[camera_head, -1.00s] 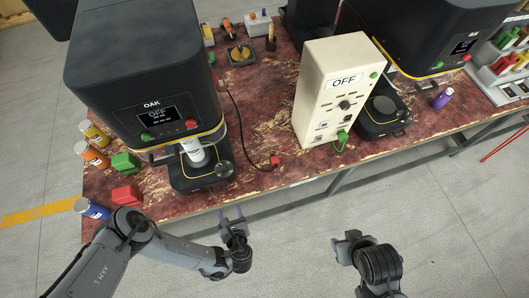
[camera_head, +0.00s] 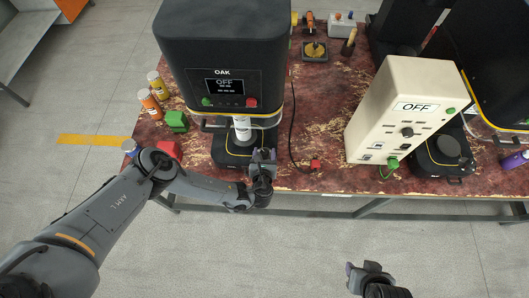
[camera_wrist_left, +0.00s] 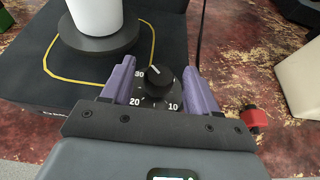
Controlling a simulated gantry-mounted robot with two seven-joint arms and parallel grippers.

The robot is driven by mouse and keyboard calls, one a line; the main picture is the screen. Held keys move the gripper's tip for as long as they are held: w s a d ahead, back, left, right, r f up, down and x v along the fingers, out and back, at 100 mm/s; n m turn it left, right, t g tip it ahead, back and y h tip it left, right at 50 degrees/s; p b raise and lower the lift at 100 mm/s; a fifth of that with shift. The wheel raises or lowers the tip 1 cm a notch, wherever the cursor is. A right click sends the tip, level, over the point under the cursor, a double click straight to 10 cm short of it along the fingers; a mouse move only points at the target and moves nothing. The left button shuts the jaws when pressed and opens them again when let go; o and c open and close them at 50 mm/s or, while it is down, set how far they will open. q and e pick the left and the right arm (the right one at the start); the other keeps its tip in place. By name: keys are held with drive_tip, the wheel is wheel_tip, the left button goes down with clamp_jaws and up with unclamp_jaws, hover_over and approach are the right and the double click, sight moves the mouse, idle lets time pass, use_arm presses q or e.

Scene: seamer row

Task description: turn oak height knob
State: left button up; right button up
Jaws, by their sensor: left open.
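The oak seamer (camera_head: 222,60) is a large black machine labelled OAK, its screen reading OFF. Its height knob (camera_wrist_left: 159,75) is a black dial with a white pointer line, on a plate with numbers including 10, 20 and 30, at the front of the machine's base. My left gripper (camera_head: 262,160) is at the front right of that base, and its purple fingers (camera_wrist_left: 160,85) stand open on either side of the knob, with visible gaps. A white can (camera_wrist_left: 97,15) stands on the base plate. My right gripper (camera_head: 362,272) is low in the head view, away from the table; its jaw state is unclear.
A cream control box (camera_head: 405,112) reading OFF stands right of the oak seamer. A red connector (camera_wrist_left: 255,118) on a black cable lies right of the knob. Green (camera_head: 176,121) and red (camera_head: 168,149) blocks and several bottles are at the table's left.

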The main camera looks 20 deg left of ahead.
use_arm(q)
drive_tip(key=shift+x, duration=0.75)
drive_tip(key=c, duration=0.9)
drive_tip(key=shift+c, duration=0.2)
